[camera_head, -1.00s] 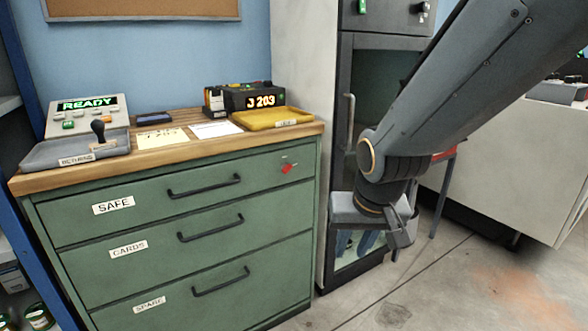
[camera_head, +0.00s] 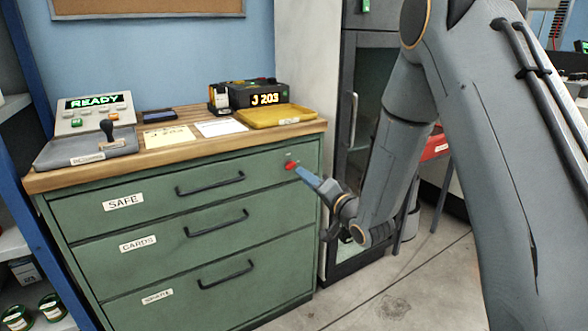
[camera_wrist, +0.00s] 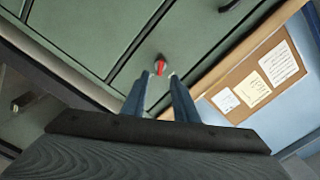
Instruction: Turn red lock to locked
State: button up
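The red lock (camera_head: 291,165) is a small red knob on the front of the green cabinet, at the right end of the top drawer labelled SAFE (camera_head: 123,202). It also shows in the wrist view (camera_wrist: 160,66), just beyond the fingertips and centred on the gap between them. My gripper (camera_head: 301,172) points at the lock from the right, with its blue fingers close to the cabinet face. In the wrist view the two fingers (camera_wrist: 159,78) stand apart with nothing between them. I cannot tell whether a fingertip touches the lock.
Black bar handles, such as the top drawer's (camera_head: 210,184), stick out from the drawers. A dark glass-door cabinet stands to the right. Floor in front is clear.

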aim_at(292, 167)
jog(key=x, duration=0.7)
jog(key=shift+w+a, duration=0.15)
jog(key=shift+w, duration=0.05)
jog(key=shift+c, duration=0.6)
grip_shut()
